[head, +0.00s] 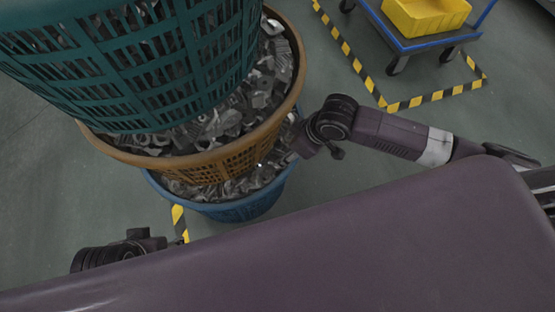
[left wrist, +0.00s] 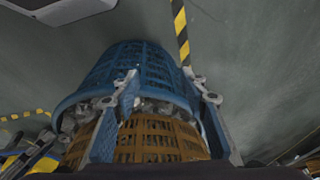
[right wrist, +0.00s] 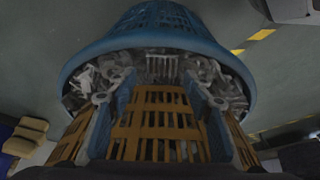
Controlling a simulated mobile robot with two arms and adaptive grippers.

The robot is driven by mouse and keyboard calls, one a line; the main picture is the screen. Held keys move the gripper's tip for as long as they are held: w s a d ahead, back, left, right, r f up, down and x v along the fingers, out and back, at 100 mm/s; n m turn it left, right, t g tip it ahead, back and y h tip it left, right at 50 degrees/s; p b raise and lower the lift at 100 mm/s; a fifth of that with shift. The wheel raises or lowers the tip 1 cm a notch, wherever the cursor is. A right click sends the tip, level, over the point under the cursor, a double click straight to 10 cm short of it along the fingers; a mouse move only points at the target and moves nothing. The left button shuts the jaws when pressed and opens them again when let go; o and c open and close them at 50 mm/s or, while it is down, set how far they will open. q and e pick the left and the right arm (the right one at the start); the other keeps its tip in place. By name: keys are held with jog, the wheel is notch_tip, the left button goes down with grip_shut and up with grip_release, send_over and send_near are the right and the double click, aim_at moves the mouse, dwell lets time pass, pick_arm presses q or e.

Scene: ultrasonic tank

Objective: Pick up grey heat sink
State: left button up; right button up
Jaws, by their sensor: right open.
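Many grey metal parts fill the blue basket (head: 235,210) and the orange basket (head: 120,155); no single one can be surely told as the heat sink in the head view. In the right wrist view, a grey finned part (right wrist: 162,64), possibly the heat sink, lies in the blue basket between my fingertips and beyond them. My right gripper (right wrist: 157,80) is open and empty, over the rim area of the baskets; its fingers are mostly hidden in the head view.
A teal basket (head: 150,60) stands stacked above the orange one, which sits over the blue one, leaving only a narrow gap to the parts. A blue cart (head: 420,42) with a yellow bin (head: 425,14) stands at the top right inside striped floor tape (head: 415,102).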

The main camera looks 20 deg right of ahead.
aim_at(278, 154)
jog(key=shift+w+a+f, duration=0.1)
jog(key=shift+f, duration=0.35)
jog(key=b+x, duration=0.1)
jog(key=x, duration=0.1)
jog(key=b+x, duration=0.1)
jog(key=x, duration=0.1)
jog(key=shift+f, duration=0.3)
jog(key=shift+a, duration=0.1)
pick_arm(q)
jog(key=w+d+r+t, duration=0.2)
jog(key=w+t, duration=0.1)
jog(key=w, duration=0.3)
jog(key=w+d+r+t+h, duration=0.1)
jog(key=w+r+t, duration=0.1)
jog(key=w, duration=0.4)
jog(key=shift+d+r+t, duration=0.35)
jog(key=shift+t, duration=0.05)
pick_arm(e)
jog(key=c, duration=0.9)
jog(key=shift+c, duration=0.2)
pick_arm(q)
jog(key=shift+s, duration=0.1)
